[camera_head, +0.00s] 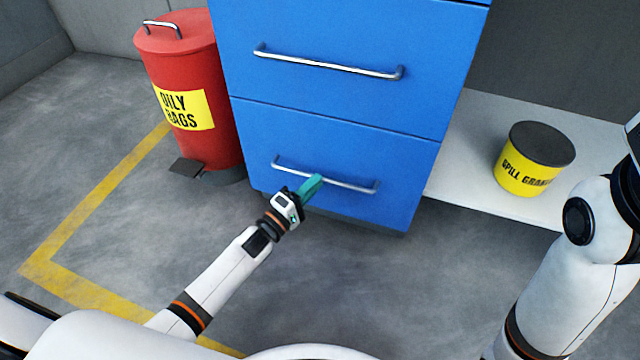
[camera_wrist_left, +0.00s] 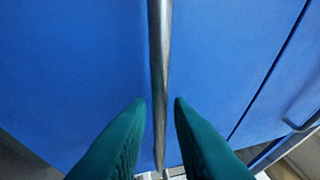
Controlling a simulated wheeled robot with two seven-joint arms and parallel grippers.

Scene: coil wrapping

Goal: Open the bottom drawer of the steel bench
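The blue steel bench has a bottom drawer (camera_head: 330,150) that looks shut, with a silver bar handle (camera_head: 350,185) across its front. My left gripper (camera_head: 314,183) is at this handle, near its middle. In the left wrist view the handle (camera_wrist_left: 160,60) runs between the two green fingertips (camera_wrist_left: 161,103). The fingers are apart, with a gap on each side of the bar, so the gripper is open around or just in front of it. Depth is hard to tell. My right arm shows at the right edge, but its gripper is out of view.
A drawer above (camera_head: 340,60) has its own handle (camera_head: 325,66). A red oily rags bin (camera_head: 195,85) with a pedal stands left of the bench. A yellow spill tub (camera_head: 530,165) sits on a pale low shelf (camera_head: 470,180) at right. The grey floor before the drawer is clear.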

